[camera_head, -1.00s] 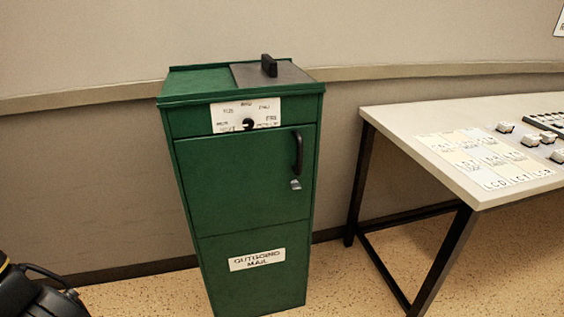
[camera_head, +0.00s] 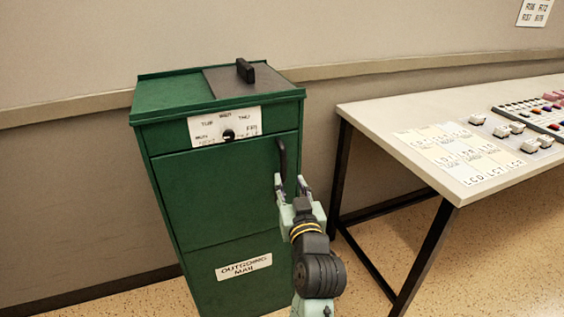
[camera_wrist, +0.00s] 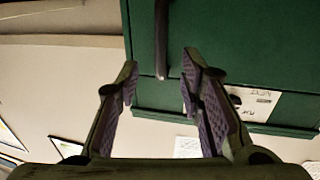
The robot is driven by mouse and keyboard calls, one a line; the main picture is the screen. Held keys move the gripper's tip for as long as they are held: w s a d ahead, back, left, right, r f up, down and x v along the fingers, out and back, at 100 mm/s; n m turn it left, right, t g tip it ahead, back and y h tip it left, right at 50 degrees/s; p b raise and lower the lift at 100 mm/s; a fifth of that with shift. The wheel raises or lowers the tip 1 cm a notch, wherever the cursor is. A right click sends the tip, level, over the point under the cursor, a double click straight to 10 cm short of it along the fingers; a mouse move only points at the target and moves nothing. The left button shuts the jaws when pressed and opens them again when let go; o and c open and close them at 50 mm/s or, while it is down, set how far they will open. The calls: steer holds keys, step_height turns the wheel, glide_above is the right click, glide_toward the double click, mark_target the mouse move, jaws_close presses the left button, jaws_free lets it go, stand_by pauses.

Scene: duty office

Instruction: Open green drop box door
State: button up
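The green drop box (camera_head: 215,190) stands against the wall, and its upper door (camera_head: 210,185) looks shut. The dark vertical door handle (camera_head: 283,156) is near the door's right edge; my gripper hides its lower part and the lock area. My gripper (camera_head: 290,181) is at the handle's lower end, with its fingers apart. In the wrist view the handle (camera_wrist: 161,40) appears between the two open fingertips of my gripper (camera_wrist: 160,65). I cannot tell whether either finger touches it.
A white dial plate (camera_head: 225,127) with day names is above the door, and a black knob (camera_head: 245,70) is on the lid. An "Outgoing Mail" label (camera_head: 244,267) is on the lower panel. A table (camera_head: 380,115) with cards and blocks stands close at right.

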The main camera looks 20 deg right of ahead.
mark_target(284, 166)
steer(key=w, duration=0.3)
steer(key=w+d+p, duration=0.1)
steer(key=w, duration=0.5)
steer(key=shift+d+p, duration=0.2)
steer(key=shift+p, duration=0.15)
steer(key=shift+s, duration=0.1)
steer(key=shift+c, duration=0.4)
jaws_close()
